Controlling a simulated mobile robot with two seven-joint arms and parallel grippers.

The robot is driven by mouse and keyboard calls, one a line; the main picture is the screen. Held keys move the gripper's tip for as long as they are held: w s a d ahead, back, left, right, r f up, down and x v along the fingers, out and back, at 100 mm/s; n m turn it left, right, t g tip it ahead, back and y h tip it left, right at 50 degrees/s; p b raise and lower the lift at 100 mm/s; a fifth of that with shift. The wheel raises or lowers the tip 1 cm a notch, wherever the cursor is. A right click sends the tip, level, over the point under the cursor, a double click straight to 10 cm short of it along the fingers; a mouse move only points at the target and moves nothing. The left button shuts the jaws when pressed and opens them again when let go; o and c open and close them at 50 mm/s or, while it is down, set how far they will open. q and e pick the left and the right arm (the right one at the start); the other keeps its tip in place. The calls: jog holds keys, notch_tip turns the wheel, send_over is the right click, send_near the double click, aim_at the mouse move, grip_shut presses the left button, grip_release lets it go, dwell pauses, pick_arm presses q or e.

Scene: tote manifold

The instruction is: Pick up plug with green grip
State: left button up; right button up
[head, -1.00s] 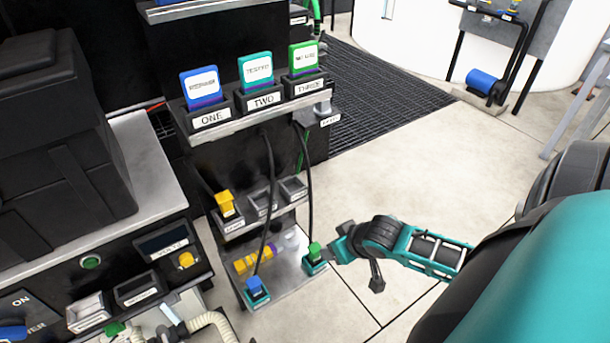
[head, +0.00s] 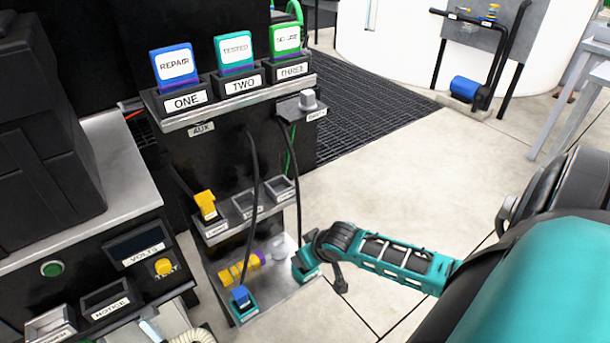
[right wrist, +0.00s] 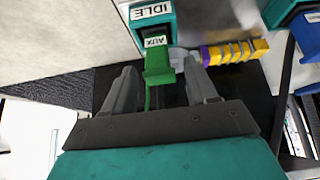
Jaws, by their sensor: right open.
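The plug with the green grip (right wrist: 158,68) stands at a teal holder marked IDLE (right wrist: 152,22) in the right wrist view; a white label on it reads AUX. My right gripper (right wrist: 162,78) is open, with one finger on each side of the green grip and gaps showing. In the head view my right gripper (head: 308,250) is over the right end of the lower shelf and hides the green grip. The teal holder (head: 304,267) shows in part beneath it. My left gripper is in neither view.
A blue plug (head: 241,294) stands in another teal holder on the lower shelf (head: 272,298). A yellow and purple part (head: 240,270) lies behind it. A yellow plug (head: 206,204) sits in the socket row above. Black cables hang near my gripper. Open floor lies to the right.

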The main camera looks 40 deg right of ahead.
grip_shut()
dwell(0.4)
jog(key=shift+r, duration=0.1)
